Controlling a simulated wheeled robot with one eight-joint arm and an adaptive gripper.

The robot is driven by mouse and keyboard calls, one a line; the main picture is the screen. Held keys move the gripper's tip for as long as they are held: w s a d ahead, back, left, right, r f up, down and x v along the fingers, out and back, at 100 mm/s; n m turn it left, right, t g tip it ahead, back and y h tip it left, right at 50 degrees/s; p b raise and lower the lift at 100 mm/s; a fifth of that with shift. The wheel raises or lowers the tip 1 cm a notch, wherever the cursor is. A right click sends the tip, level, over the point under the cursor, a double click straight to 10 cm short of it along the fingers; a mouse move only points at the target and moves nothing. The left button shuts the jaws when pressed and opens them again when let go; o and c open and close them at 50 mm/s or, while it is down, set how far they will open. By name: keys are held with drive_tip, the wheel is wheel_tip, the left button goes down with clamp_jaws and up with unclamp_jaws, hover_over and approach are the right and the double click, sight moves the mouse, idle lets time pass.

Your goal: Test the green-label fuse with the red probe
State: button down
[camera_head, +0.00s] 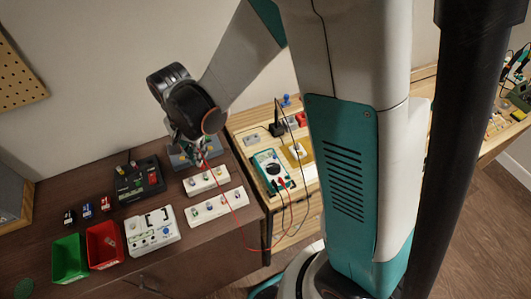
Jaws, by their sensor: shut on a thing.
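My gripper (203,152) points down above the back of the dark brown table. It is shut on the red probe, which is mostly hidden by the fingers; its red lead (231,205) hangs from there and loops to the multimeter (271,170). Two white holder strips with small coloured parts stand just below and in front of my gripper: a shorter strip (207,187) and a longer strip (217,212). The parts look like fuses, but they are too small to tell which has the green label. I cannot tell whether the probe tip touches anything.
A black device with a red switch (139,184) and a white panel box (151,238) stand left of the strips. A green bin (69,262) and a red bin (104,248) are at the front left. A light wooden bench (303,207) adjoins on the right. The lead spans the gap.

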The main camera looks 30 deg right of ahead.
drive_tip(key=shift+r+p, duration=1.2)
drive_tip(key=shift+r, duration=0.9)
